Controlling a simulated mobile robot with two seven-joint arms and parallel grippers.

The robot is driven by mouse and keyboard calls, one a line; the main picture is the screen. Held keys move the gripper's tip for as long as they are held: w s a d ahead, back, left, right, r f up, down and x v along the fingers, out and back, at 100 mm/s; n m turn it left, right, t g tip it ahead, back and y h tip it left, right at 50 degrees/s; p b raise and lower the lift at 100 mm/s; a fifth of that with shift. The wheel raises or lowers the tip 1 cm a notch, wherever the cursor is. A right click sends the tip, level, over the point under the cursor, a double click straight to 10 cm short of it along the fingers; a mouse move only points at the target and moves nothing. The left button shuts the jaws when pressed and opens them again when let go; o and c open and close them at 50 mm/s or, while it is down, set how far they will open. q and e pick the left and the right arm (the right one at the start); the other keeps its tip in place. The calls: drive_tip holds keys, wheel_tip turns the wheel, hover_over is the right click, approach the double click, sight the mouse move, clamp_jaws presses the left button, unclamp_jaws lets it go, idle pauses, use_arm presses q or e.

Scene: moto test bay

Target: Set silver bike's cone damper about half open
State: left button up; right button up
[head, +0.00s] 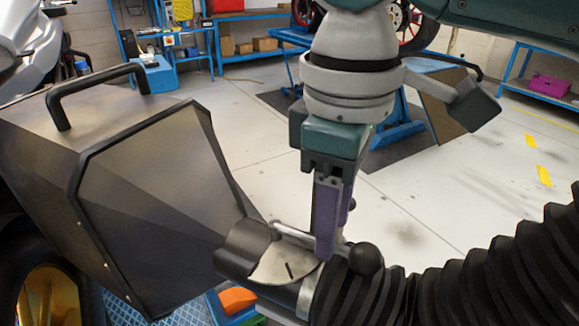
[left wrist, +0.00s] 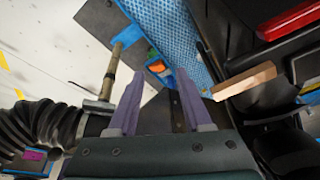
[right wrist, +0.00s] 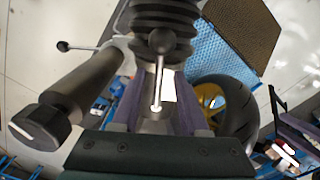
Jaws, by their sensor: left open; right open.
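The cone damper's lever is a thin metal rod with a black ball knob (head: 366,258). It stands out from the metal collar (head: 305,298) at the end of the black corrugated hose (head: 450,290). A pale plate with a dark slot (head: 284,265) sits beside it. My right gripper (head: 328,255) points down at the lever. In the right wrist view the rod and knob (right wrist: 160,41) show between its open purple fingers (right wrist: 157,112); contact cannot be told. My left gripper (left wrist: 160,100) is open and empty, apart from the hose (left wrist: 38,125). The silver bike's fairing (head: 30,45) shows top left.
A dark case with a handle (head: 150,200) fills the left of the head view, close to the collar. A wooden block (left wrist: 245,80) lies right of my left gripper, near a red light (left wrist: 290,20). A blue mat (left wrist: 175,35) covers some floor. Open floor lies behind.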

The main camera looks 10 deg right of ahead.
drive_tip(key=shift+f, duration=0.8)
clamp_jaws()
idle(0.9)
